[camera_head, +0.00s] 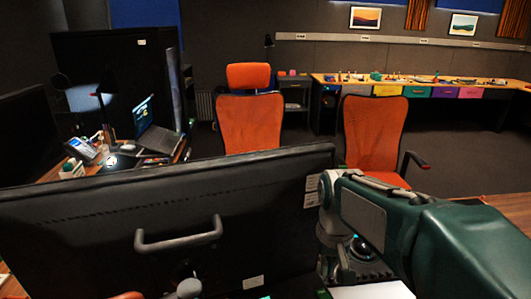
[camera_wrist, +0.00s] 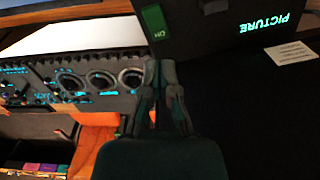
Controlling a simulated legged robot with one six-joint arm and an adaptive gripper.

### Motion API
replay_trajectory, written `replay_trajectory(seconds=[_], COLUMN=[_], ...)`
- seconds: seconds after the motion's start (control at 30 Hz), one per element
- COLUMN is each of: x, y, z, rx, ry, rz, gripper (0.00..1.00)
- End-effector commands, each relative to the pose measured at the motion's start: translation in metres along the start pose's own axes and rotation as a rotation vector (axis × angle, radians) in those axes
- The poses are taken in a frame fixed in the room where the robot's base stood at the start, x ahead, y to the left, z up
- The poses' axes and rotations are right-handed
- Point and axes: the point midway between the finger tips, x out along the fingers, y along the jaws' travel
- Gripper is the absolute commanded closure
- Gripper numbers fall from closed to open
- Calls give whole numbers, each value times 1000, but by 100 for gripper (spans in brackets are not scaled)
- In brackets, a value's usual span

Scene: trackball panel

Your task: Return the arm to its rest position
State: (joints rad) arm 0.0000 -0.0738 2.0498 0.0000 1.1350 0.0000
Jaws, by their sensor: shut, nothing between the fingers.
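My gripper (camera_wrist: 160,68) shows in the wrist view with its two dark fingers close together and nothing between them. Its fingertips lie just right of the trackball panel (camera_wrist: 45,92) in the picture; I cannot tell whether they touch anything. The panel has several dark round balls in rings, one of them a trackball (camera_wrist: 131,77), and glowing cyan markings. In the head view my green and grey arm reaches in from the right, bent down at its far end. A dark ball (camera_head: 362,250) with a cyan glow shows partly behind it. The fingertips are not clear there.
A large black monitor back (camera_head: 100,215) with a grey handle stands close in front, left of my arm. Orange chairs (camera_head: 372,130) stand beyond it. A desk with a laptop (camera_head: 158,138) is at left. A long bench with coloured drawers (camera_head: 415,92) lines the back wall.

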Motion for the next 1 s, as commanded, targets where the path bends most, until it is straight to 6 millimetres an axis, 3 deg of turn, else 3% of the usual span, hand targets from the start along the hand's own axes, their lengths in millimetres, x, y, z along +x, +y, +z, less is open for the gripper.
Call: replay_trajectory(seconds=[0.3,0.6,0.77,1.0], x=[-31,-36,-34,-33], y=[0,0,0,0], z=[62,116,129,130], rx=[0,0,0,0], ry=[213,407,457,462], rz=[0,0,0,0], gripper=[100,100,100,100])
